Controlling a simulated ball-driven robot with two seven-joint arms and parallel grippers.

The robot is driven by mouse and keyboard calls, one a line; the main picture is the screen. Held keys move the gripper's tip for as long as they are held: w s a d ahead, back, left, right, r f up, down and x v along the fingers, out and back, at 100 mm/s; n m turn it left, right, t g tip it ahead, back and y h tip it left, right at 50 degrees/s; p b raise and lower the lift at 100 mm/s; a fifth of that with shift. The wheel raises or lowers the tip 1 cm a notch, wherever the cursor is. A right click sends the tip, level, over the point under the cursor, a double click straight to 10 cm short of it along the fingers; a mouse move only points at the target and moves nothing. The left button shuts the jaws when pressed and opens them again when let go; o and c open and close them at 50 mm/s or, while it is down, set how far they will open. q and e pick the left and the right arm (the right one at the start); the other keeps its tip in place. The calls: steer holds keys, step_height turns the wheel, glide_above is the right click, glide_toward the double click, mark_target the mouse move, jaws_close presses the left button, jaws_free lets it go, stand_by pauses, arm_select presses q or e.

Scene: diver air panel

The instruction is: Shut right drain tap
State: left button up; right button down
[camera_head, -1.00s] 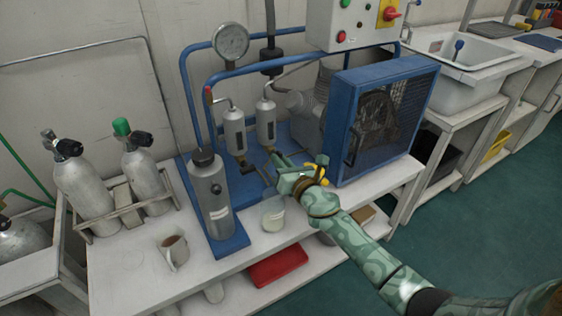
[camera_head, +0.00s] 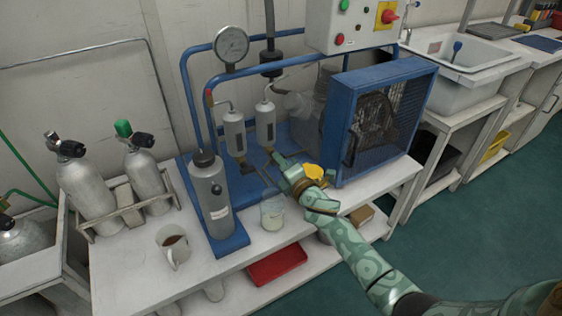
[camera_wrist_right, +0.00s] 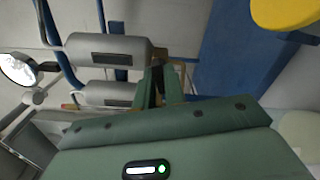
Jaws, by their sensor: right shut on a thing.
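Two grey separator cylinders hang side by side on the blue panel: the right one (camera_head: 265,125) and the left one (camera_head: 234,135). My right gripper (camera_head: 274,155) is at the lower end of the right cylinder. In the right wrist view its green fingers (camera_wrist_right: 160,82) are closed together at the lower end of the upper cylinder (camera_wrist_right: 110,50), the right one. They are shut on the right drain tap, which is mostly hidden between them; its handle angle cannot be told. My left gripper is not in view.
A glass jar (camera_head: 272,214) stands below my right gripper. A grey bottle (camera_head: 210,195) stands to the left, a mug (camera_head: 174,246) at the front left. A yellow object (camera_head: 315,172) lies right of my wrist, before the blue fan housing (camera_head: 342,125).

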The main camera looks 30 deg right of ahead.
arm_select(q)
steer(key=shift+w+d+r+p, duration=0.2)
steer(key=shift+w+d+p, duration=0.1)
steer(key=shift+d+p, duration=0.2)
arm_select(e)
steer(key=shift+f+m, duration=0.1)
steer(key=shift+m, duration=1.7)
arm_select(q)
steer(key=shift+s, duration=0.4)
arm_select(e)
steer(key=c, duration=1.5)
jaws_free()
steer(key=shift+d, duration=0.1)
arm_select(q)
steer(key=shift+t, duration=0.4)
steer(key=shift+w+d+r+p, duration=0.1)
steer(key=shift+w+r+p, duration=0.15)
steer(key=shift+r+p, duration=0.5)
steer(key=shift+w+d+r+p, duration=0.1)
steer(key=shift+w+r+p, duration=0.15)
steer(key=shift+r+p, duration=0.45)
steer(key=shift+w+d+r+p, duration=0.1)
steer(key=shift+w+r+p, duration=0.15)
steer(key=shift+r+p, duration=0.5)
arm_select(e)
steer(key=shift+s+d, duration=0.15)
steer(key=shift+s, duration=3.95)
steer(key=shift+s+d, duration=0.1)
steer(key=shift+s, duration=4)
